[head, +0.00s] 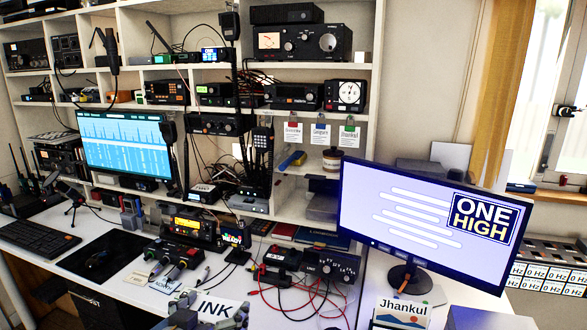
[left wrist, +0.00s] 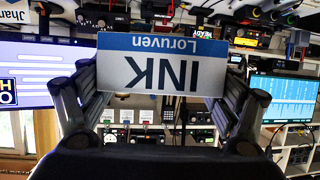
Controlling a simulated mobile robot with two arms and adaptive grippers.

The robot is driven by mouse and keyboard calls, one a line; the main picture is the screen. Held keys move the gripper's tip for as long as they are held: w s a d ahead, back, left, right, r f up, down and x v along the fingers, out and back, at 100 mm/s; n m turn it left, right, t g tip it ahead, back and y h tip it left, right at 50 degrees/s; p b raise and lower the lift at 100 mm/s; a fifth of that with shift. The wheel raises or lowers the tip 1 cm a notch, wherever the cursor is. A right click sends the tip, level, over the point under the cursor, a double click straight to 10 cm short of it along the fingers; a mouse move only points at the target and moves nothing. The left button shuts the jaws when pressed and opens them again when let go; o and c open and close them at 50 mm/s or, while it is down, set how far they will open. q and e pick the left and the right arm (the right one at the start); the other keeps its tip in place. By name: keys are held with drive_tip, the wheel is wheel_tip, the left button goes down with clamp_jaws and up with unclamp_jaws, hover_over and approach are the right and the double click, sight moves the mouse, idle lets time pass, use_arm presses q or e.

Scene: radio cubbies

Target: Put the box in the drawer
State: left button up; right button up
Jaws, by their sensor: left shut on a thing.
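A white box (head: 222,308) with the letters INK is at the bottom of the head view, above the desk's front part. In the left wrist view the same box (left wrist: 165,72) shows upside down, with a blue strip reading Loruven. My left gripper (left wrist: 160,88) is shut on the box, one finger at each side. In the head view this gripper (head: 210,316) is partly cut off by the lower edge. I cannot make out an open drawer for certain; a dark front (head: 88,300) shows under the desk at the lower left. My right gripper is not in view.
A large monitor (head: 425,215) stands at the right, with a Jhankul box (head: 401,313) in front. Radios (head: 193,226) and red and black cables (head: 300,290) crowd the desk behind the held box. A keyboard (head: 35,238) and black mat (head: 105,255) lie left.

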use_arm(q)
drive_tip(key=a+r, duration=0.1)
drive_tip(key=r, duration=0.2)
drive_tip(key=s+a+r+n+y, duration=0.1)
drive_tip(key=r, duration=0.2)
drive_tip(key=a+r+n+y, duration=0.1)
drive_tip(key=r, duration=0.2)
drive_tip(key=shift+s+a+p, duration=0.3)
drive_tip(key=shift+s+a, duration=0.05)
drive_tip(key=shift+s, duration=0.05)
drive_tip(key=shift+s+a+r+y, duration=0.2)
drive_tip(key=shift+a+r+y, duration=0.1)
drive_tip(key=shift+r+y, duration=0.1)
drive_tip(key=shift+f, duration=0.1)
